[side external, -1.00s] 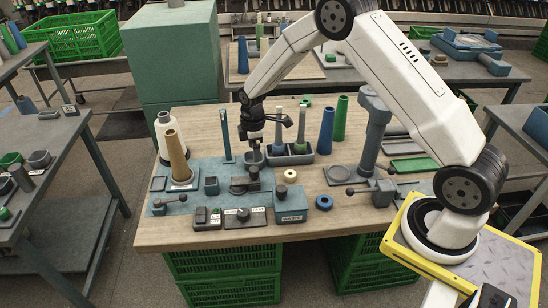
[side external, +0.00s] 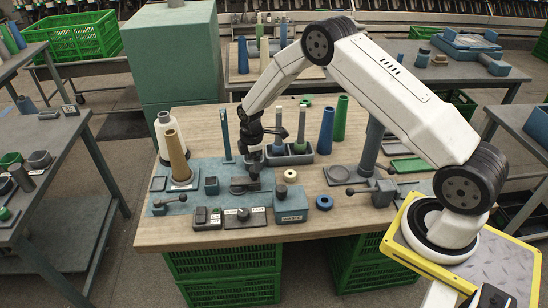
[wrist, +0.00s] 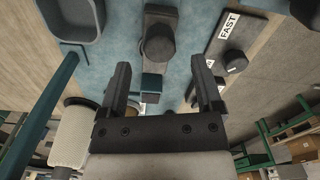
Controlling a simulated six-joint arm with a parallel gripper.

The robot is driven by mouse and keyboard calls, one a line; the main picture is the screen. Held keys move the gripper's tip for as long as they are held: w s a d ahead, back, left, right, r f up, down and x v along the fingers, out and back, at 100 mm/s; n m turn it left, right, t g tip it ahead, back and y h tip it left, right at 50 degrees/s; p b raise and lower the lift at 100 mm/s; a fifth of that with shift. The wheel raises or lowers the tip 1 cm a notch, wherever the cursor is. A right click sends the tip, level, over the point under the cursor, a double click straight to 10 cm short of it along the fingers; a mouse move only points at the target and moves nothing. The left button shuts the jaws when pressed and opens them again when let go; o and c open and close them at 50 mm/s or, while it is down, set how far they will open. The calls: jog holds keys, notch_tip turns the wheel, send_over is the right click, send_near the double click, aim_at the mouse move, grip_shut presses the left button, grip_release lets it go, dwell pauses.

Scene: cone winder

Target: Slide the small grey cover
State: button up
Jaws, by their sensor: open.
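My gripper (side external: 253,174) is low over the teal plate (side external: 226,172) on the wooden table, pointing down. In the wrist view its two fingers (wrist: 161,66) are apart with nothing clamped between them. A small grey block with a teal edge (wrist: 151,86) shows between and below the fingers; it appears to be the small block (side external: 211,185) left of my gripper in the side view. I cannot tell for certain that this is the cover. A dark rounded part on a grey bar (wrist: 158,46) lies just beyond it. Contact with any part cannot be told.
A teal post (side external: 227,134) stands behind left, with a tan cone (side external: 176,154) farther left. Labelled control boxes (side external: 245,217) line the front edge. A grey tray (side external: 291,155) and blue cone (side external: 326,131) stand behind right.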

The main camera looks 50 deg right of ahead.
aim_at(245, 179)
jog(key=shift+f, duration=2.05)
grip_shut()
